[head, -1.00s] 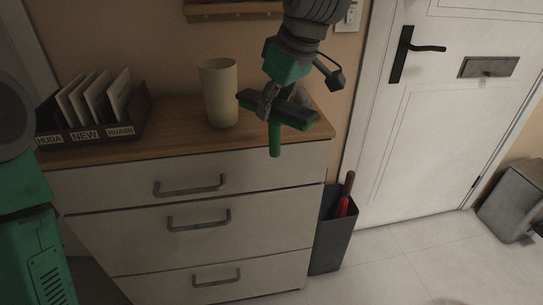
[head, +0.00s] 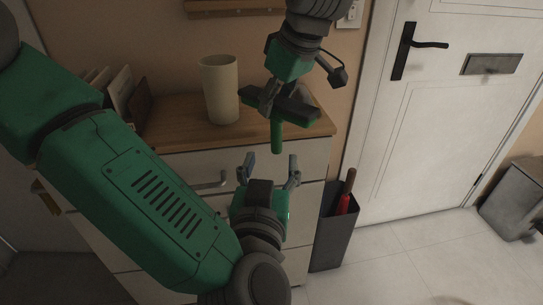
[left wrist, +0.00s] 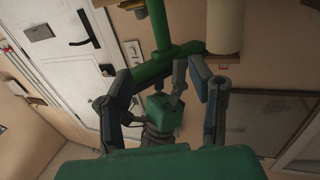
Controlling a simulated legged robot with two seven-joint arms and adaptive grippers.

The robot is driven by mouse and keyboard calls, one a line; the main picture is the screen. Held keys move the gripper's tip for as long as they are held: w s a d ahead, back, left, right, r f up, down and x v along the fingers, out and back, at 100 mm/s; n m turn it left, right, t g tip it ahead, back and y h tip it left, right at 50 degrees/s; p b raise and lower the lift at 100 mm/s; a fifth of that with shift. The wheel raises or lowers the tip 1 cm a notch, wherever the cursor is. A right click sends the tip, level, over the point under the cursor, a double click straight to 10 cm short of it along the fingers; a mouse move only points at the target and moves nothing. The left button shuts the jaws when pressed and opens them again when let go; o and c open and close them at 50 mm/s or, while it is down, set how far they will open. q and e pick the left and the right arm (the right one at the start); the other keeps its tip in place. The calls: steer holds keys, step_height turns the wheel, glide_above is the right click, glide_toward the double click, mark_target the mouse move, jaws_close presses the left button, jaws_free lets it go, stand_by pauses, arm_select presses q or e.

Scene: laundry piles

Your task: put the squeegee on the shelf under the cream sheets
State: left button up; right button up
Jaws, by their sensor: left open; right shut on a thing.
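No cream sheets are recognisable in view.
A cream cup (head: 220,90) stands on the wooden dresser top (head: 180,132), left of the squeegee. A letter rack is partly hidden behind my left arm. A dark bin (head: 333,235) with a red-handled thing stands right of the dresser, before the white door (head: 425,130).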

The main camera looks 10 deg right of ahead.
mark_target(278, 128)
arm_select(q)
steer(key=x, duration=1.2)
steer(key=shift+r, duration=0.1)
jaws_close()
arm_select(e)
steer(key=o, duration=1.3)
steer(key=shift+o, duration=0.2)
steer(key=shift+r, duration=0.1)
